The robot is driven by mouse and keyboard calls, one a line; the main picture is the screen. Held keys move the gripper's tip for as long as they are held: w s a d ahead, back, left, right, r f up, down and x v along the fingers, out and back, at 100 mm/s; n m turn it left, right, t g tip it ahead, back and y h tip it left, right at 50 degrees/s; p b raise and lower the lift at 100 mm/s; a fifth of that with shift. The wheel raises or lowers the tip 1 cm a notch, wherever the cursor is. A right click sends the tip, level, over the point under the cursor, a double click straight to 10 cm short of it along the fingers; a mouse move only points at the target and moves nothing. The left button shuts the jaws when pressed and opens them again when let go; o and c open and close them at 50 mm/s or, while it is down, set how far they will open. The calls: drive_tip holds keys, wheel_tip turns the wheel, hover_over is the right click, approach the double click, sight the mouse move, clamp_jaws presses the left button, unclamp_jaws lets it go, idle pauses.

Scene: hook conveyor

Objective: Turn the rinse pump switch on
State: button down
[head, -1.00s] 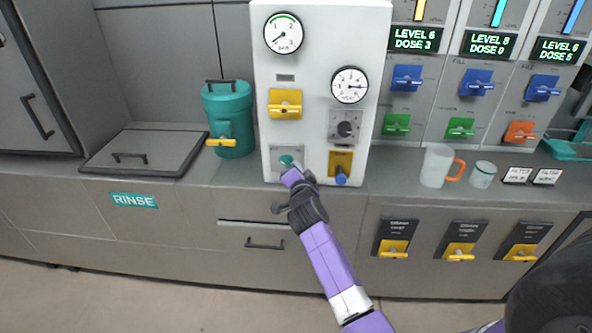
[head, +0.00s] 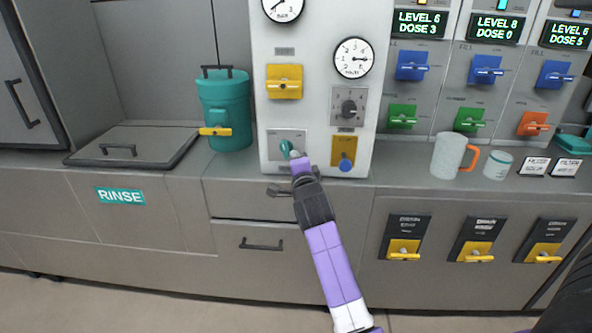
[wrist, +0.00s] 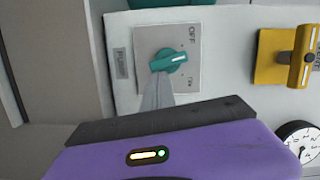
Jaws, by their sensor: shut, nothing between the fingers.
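The pump switch is a teal rotary knob (head: 286,148) on a grey plate, low on the left of the white panel (head: 318,95). In the wrist view the knob (wrist: 168,60) has a white pointer line, and its plate carries OFF and ON marks. The pointer lies between the two marks; I cannot tell that it is fully at either. My gripper (head: 296,156) is shut and empty, its tip right at the lower right of the knob. In the wrist view the fingertips (wrist: 157,90) reach the knob's edge; contact is hard to tell.
A yellow switch with a blue knob (head: 345,162) is just right of the gripper. A yellow lever (head: 284,81) and a grey dial (head: 349,107) sit above. A teal canister (head: 226,108) stands left, a mug (head: 448,155) right on the counter.

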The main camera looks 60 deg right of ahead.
drive_tip(key=m+h+b, duration=0.1)
drive_tip(key=m+b, duration=0.3)
drive_tip(key=b, duration=0.3)
drive_tip(key=w+f+m+h+b, duration=0.1)
drive_tip(key=m+b, duration=0.3)
drive_tip(key=b, duration=0.4)
drive_tip(key=w+a+f+m+b, duration=0.1)
drive_tip(key=m+b, duration=0.2)
drive_tip(key=b, duration=0.5)
drive_tip(key=shift+w+f+m+h, duration=0.1)
drive_tip(key=shift+f+m+h, duration=0.1)
drive_tip(key=shift+m+h, duration=0.2)
drive_tip(key=shift+r, duration=0.15)
